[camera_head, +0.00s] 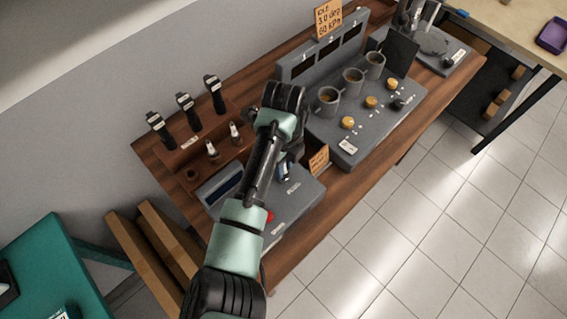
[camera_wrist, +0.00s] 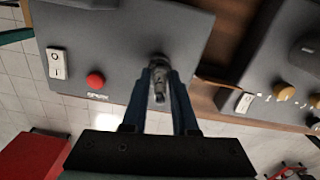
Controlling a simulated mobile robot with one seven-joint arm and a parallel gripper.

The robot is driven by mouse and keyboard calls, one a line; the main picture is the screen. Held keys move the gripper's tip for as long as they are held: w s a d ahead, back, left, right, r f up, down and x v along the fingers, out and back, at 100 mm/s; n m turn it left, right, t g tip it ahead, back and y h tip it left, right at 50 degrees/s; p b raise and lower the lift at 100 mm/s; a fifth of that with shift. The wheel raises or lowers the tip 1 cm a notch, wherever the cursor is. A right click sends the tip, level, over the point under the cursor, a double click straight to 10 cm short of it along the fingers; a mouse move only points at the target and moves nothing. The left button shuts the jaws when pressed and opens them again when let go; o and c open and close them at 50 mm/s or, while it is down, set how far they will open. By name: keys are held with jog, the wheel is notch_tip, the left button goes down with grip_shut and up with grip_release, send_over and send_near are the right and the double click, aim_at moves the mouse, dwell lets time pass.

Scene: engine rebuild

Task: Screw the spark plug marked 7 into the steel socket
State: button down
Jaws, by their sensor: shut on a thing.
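My gripper (camera_wrist: 160,92) is shut on a small grey metal spark plug (camera_wrist: 159,86) in the wrist view. The plug's far end is at a dark round spot on the grey panel, where the steel socket (camera_wrist: 158,60) appears to be. I cannot tell whether the plug is in it or only above it, and no 7 is readable. In the head view my gripper (camera_head: 286,170) is over the grey tester box (camera_head: 297,193), and my arm hides most of the plug and socket.
Two other plugs (camera_head: 235,132) stand in a wooden rack beside an empty hole (camera_head: 191,175). Black-handled tools (camera_head: 186,103) stand behind. The tester has a red button (camera_wrist: 95,81) and a rocker switch (camera_wrist: 58,63).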

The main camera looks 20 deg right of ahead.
jog(key=m+b, duration=0.1)
jog(key=m, duration=0.3)
jog(key=shift+m, duration=0.4)
jog(key=m+b, duration=0.1)
jog(key=m, duration=0.3)
jog(key=shift+m, duration=0.4)
jog(key=m+b, duration=0.1)
jog(key=m, duration=0.2)
jog(key=shift+f+b, duration=0.1)
jog(key=shift+b, duration=0.2)
jog(key=shift+w+m+b, duration=0.1)
jog(key=shift+m+b, duration=0.4)
jog(key=shift+b, duration=0.1)
jog(key=shift+m+b, duration=0.4)
jog(key=shift+b, duration=0.75)
jog(key=c, duration=0.6)
grip_release()
jog(key=shift+c, duration=0.2)
